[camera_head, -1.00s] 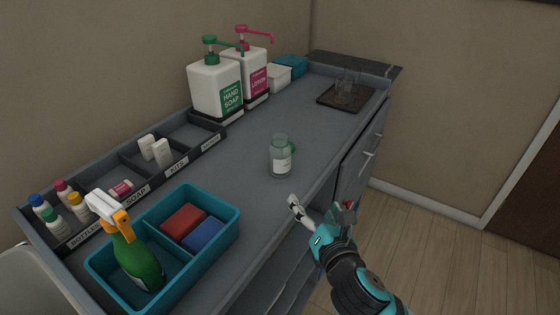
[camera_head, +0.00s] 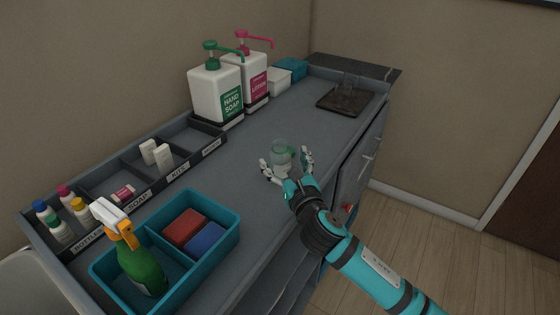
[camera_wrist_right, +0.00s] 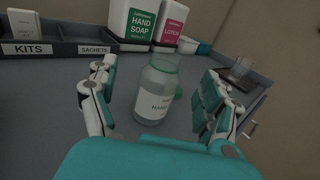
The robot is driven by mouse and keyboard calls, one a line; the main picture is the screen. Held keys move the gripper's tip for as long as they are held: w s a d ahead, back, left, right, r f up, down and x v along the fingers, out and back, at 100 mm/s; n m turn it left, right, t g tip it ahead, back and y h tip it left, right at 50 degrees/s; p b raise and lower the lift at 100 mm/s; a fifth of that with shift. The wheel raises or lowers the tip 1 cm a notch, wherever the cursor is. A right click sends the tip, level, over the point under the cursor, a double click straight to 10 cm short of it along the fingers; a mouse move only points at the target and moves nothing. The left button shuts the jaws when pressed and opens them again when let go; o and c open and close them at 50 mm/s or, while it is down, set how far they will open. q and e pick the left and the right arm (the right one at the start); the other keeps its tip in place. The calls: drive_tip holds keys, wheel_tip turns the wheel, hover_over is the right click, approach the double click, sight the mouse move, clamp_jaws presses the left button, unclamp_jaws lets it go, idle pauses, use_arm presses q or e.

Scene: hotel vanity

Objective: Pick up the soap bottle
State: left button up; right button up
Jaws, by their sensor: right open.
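The soap bottle is a small clear bottle (camera_head: 281,150) with a white label, upright on the grey counter. In the right wrist view the bottle (camera_wrist_right: 157,95) shows a label beginning "HAND", and a green part shows at its right side. My right gripper (camera_head: 286,161) is open, with one finger on each side of the bottle. In the right wrist view, the gripper (camera_wrist_right: 157,78) has visible gaps between both fingers and the bottle. The hand partly hides the bottle's lower part in the head view. My left gripper is out of view.
Large pump dispensers for hand soap (camera_head: 215,95) and lotion (camera_head: 250,80) stand behind. A divided organizer (camera_head: 120,165) runs along the back left. A teal caddy (camera_head: 235,225) with a green spray bottle (camera_head: 140,265) sits front left. A dark tray (camera_head: 343,101) lies at the far right.

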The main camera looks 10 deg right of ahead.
sight(282, 151)
drive_tip(key=w, duration=0.3)
drive_tip(key=w+p, duration=0.1)
drive_tip(key=shift+w+d+r, duration=0.1)
drive_tip(key=shift+w+r, duration=0.15)
drive_tip(key=shift+w, duration=0.15)
drive_tip(key=shift+w+f, duration=0.15)
drive_tip(key=shift+w, duration=0.35)
drive_tip(key=shift+s, duration=0.1)
drive_tip(key=c, duration=1.4)
drive_tip(key=shift+c, duration=0.4)
